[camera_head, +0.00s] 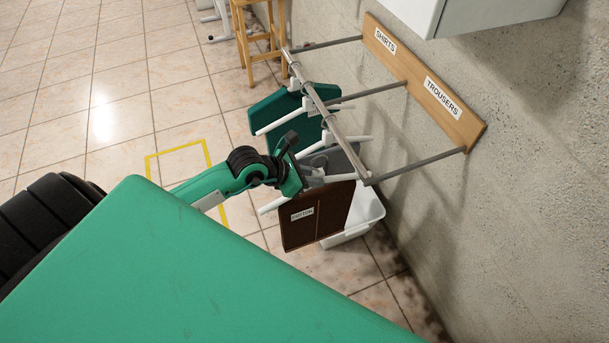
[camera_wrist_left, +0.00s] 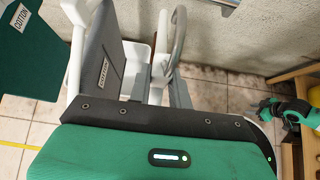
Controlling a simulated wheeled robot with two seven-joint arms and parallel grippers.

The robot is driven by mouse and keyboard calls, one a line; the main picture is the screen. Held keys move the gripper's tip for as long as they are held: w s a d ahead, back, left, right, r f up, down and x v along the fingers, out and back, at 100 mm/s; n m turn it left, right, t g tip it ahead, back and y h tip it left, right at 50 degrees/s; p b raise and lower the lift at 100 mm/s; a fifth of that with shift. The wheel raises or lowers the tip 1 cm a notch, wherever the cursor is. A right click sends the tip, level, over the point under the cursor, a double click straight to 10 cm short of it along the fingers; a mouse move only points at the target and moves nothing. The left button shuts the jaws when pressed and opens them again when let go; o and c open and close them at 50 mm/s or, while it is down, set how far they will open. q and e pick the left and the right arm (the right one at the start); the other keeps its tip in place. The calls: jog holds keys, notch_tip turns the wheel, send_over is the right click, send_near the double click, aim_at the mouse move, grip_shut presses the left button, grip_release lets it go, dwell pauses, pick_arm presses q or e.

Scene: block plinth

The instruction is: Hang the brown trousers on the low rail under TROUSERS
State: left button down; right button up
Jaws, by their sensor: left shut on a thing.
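The brown trousers (camera_head: 318,218), a flat dark brown panel with a COTTON label, hang by a white hanger in the head view, below the near end of the grey metal rail (camera_head: 333,122). My left gripper (camera_head: 305,175) is shut at the top of the trousers, by their hanger; its fingertips are partly hidden. Whether the hook touches the rail cannot be told. The TROUSERS sign (camera_head: 442,96) is on the wooden wall board. In the left wrist view the brown trousers are not clear. A green arm with a grey gripper (camera_wrist_left: 262,108), likely my right, shows there; its jaws are unclear.
A green garment (camera_head: 278,112) and a grey one (camera_head: 345,158) hang nearby; the grey one also shows in the left wrist view (camera_wrist_left: 103,65). A white bin (camera_head: 366,215) stands below. A wooden stool (camera_head: 258,40) stands behind.

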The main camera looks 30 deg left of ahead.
aim_at(343, 177)
pick_arm(q)
jog(key=shift+w+d, duration=0.75)
jog(key=shift+w, duration=0.2)
jog(key=shift+w+d, duration=0.75)
jog(key=shift+w, duration=0.2)
jog(key=shift+w+d, duration=0.75)
jog(key=shift+w, duration=0.2)
jog(key=shift+w+d, duration=0.15)
jog(key=shift+w, duration=0.05)
jog(key=shift+w+d+f, duration=0.1)
jog(key=shift+w, duration=0.05)
jog(key=shift+f, duration=0.15)
jog(key=shift+w+d+f+b, duration=0.2)
jog(key=shift+f+b, duration=0.2)
jog(key=shift+b, duration=0.15)
jog(key=shift+f, duration=0.1)
jog(key=shift+w+d+f, duration=0.1)
jog(key=shift+w+f, duration=0.05)
jog(key=shift+f, duration=0.1)
pick_arm(e)
jog(key=w+r, duration=0.1)
jog(key=w+a+r, duration=0.1)
jog(key=r, duration=0.1)
jog(key=shift+w+a+r, duration=0.1)
jog(key=shift+w+r, duration=0.2)
jog(key=shift+w, duration=0.1)
